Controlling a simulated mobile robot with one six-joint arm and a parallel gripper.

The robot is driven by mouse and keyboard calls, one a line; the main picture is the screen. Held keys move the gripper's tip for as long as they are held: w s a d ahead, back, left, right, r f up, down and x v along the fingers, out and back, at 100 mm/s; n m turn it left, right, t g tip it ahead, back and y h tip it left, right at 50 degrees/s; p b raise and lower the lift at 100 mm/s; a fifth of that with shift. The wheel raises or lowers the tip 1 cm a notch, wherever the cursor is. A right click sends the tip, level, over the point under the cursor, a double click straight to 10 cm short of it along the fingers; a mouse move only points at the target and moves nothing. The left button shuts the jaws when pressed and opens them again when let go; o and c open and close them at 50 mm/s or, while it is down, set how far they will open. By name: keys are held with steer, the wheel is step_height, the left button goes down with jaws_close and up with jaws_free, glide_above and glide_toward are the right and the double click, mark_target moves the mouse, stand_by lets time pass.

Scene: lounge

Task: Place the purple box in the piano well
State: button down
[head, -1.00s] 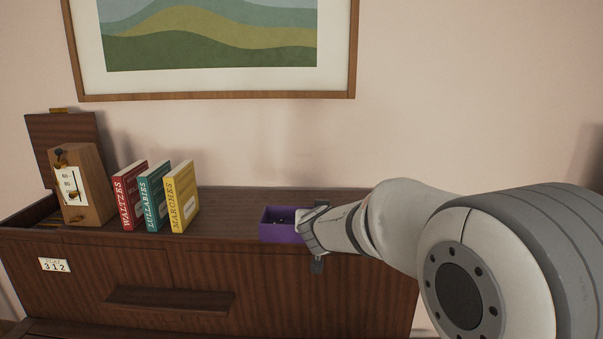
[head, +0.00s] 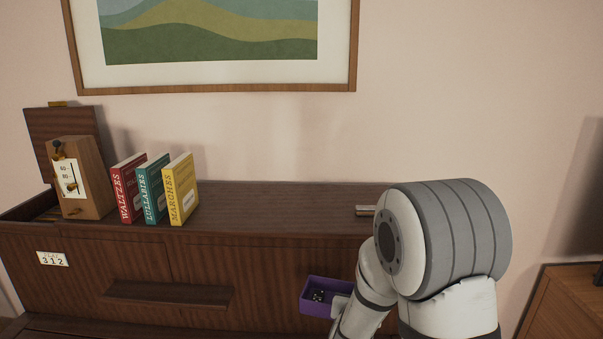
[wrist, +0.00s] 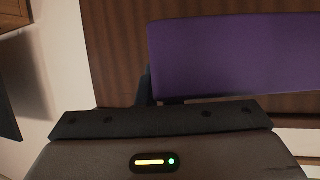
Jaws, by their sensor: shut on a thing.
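The purple box (head: 318,297) is an open-topped box with small dark items with white dots inside. It is in front of the piano's dark wood front, below the level of the top. My gripper (head: 340,304) is shut on the box's right end, partly hidden by my arm. In the wrist view the purple box (wrist: 235,55) fills the upper right, against dark wood. The piano (head: 270,212) has an open well (head: 32,207) at the far left of its top, with a raised lid (head: 68,142) behind it. The well's inside is mostly hidden.
A wooden metronome (head: 85,175) and red (head: 129,187), teal (head: 155,188) and yellow (head: 182,190) books stand beside the well. A small light object (head: 366,210) lies at the top's right. The top between books and arm is clear. A wooden cabinet (head: 565,300) stands right.

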step_height(320, 180, down, 15)
steer(key=s+n+y+b, duration=0.2)
steer(key=n+y+b, duration=0.1)
steer(key=y+b, duration=0.1)
steer(key=shift+s+f+t+b, duration=0.15)
steer(key=shift+f+t+b, duration=0.05)
steer(key=shift+t+b, duration=0.2)
steer(key=shift+d, duration=0.1)
